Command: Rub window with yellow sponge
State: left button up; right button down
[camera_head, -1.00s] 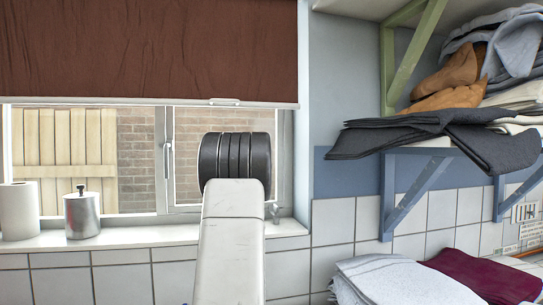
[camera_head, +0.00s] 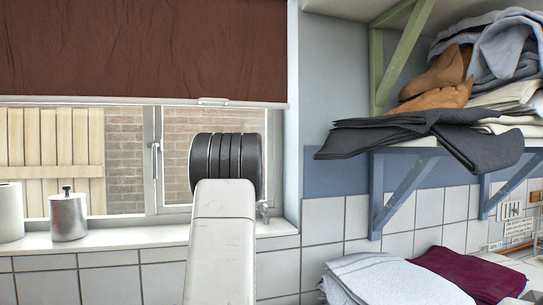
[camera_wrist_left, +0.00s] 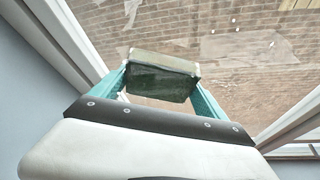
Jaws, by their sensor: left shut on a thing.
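The window (camera_head: 205,120) has white frames, with a brick wall and a wooden fence behind the glass. It also fills much of the left wrist view (camera_wrist_left: 235,60), where smears and pale spots show on the pane. In that view my left gripper (camera_wrist_left: 160,84) has teal fingers shut on the sponge (camera_wrist_left: 160,76), whose near face looks dark green and whose upper edge is pale yellowish. The sponge is in front of the glass; I cannot tell whether it touches. In the head view my own arm hides this gripper and the sponge. My right gripper is not in view.
A brown blind (camera_head: 140,50) covers the window's upper part. A paper roll (camera_head: 10,212) and a metal canister (camera_head: 68,216) stand on the sill (camera_head: 120,238). At right, a shelf bracket (camera_head: 405,190) supports folded cloths (camera_head: 430,130); more towels (camera_head: 390,280) lie below.

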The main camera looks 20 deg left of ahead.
pick_arm(q)
jog(key=s+a, duration=0.6)
jog(key=a, duration=0.1)
jog(key=shift+a, duration=0.35)
dwell(0.6)
jog(key=shift+s, duration=0.1)
jog(key=shift+s, duration=0.1)
jog(key=shift+s+d, duration=2)
jog(key=shift+s, duration=0.1)
jog(key=shift+s+d, duration=1)
jog(key=shift+s, duration=0.1)
jog(key=shift+s, duration=0.1)
